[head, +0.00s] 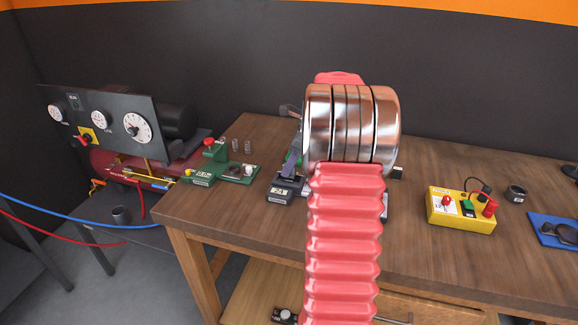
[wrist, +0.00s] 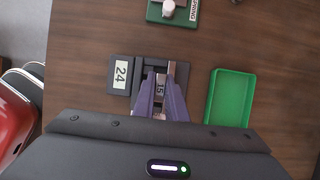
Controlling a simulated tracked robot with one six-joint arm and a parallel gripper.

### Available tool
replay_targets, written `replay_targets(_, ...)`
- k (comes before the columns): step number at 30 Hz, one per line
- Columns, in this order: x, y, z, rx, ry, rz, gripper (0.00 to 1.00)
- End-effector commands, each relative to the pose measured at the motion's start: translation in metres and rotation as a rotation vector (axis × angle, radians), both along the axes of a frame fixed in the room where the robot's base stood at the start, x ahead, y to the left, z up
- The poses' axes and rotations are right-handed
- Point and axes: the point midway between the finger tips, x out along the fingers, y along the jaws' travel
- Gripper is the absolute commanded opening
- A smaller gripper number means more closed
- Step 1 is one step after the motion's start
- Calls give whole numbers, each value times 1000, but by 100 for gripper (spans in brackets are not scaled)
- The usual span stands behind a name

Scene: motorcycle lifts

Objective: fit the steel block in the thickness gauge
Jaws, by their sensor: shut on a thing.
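The thickness gauge (wrist: 122,88) is a dark block with a white "24" plate, in the upper middle of the wrist view. In the head view the gauge (head: 281,196) sits on the bench, left of my red arm, which hides part of it. My gripper (wrist: 161,82) has purple fingers and is shut on the steel block (wrist: 160,89), a small piece that seems marked "15". The fingers and block overlap the gauge's right part in the wrist view. Whether the block sits in the gauge or above it, I cannot tell. In the head view my gripper (head: 288,168) is partly hidden.
A green tray (wrist: 248,98) lies right of the gauge. A green fixture (head: 203,178) stands to its left in the head view. A yellow box (head: 461,222) with leads and a blue mat (head: 545,222) lie to the right. Bare wood lies between.

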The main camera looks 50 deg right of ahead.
Motion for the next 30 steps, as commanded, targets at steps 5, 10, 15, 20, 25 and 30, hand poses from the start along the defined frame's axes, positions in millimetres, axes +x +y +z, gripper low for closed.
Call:
replay_targets(5,0,0,0,-1,-1,1,17)
replay_targets(10,0,0,0,-1,-1,1,29)
replay_targets(15,0,0,0,0,0,1,33)
replay_targets(20,0,0,0,0,0,1,40)
replay_targets(25,0,0,0,0,0,1,49)
replay_targets(30,0,0,0,0,0,1,49)
